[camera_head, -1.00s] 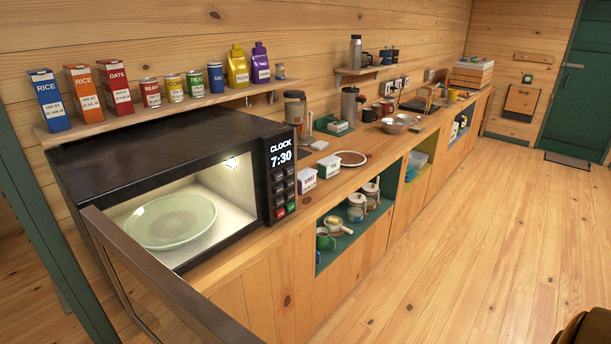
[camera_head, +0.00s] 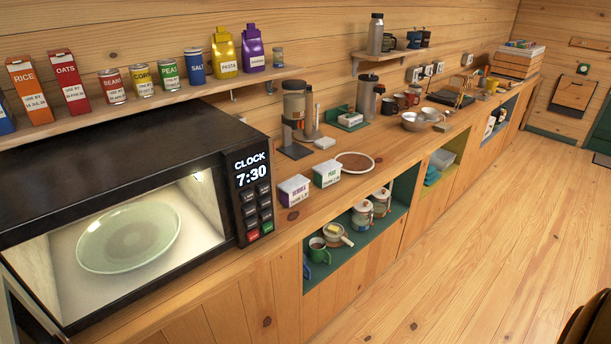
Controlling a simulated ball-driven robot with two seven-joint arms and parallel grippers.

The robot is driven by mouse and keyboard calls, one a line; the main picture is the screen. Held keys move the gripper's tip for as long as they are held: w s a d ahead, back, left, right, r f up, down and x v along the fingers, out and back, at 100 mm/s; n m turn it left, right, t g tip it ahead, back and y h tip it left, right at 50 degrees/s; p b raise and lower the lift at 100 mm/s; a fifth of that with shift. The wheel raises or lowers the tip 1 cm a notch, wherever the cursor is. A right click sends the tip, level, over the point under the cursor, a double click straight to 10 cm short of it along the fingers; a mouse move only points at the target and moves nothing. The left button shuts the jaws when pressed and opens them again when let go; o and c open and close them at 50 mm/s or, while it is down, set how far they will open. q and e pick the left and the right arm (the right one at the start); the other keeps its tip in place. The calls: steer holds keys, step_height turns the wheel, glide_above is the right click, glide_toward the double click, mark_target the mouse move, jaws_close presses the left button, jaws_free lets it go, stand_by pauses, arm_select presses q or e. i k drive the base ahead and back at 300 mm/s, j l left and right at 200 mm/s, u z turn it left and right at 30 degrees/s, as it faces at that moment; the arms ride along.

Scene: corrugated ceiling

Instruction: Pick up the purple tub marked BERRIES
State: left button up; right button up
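The purple tub marked BERRIES (camera_head: 294,190) is a small box with a pale lid and a purple label. It stands on the wooden counter just right of the microwave. A similar tub with a green label (camera_head: 327,173) stands close to its right. Neither of my grippers shows in the view.
The black microwave (camera_head: 120,190) is lit and holds a pale green plate (camera_head: 129,236). Below is an open teal shelf (camera_head: 378,226) with mugs and jars. The wooden floor (camera_head: 480,240) is clear.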

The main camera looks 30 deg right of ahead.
mark_target(293, 190)
steer(key=i+l+u, duration=0.35)
steer(key=l, duration=1.35)
steer(key=k+l+u, duration=0.1)
steer(key=l+u, duration=0.25)
steer(key=l, duration=1.25)
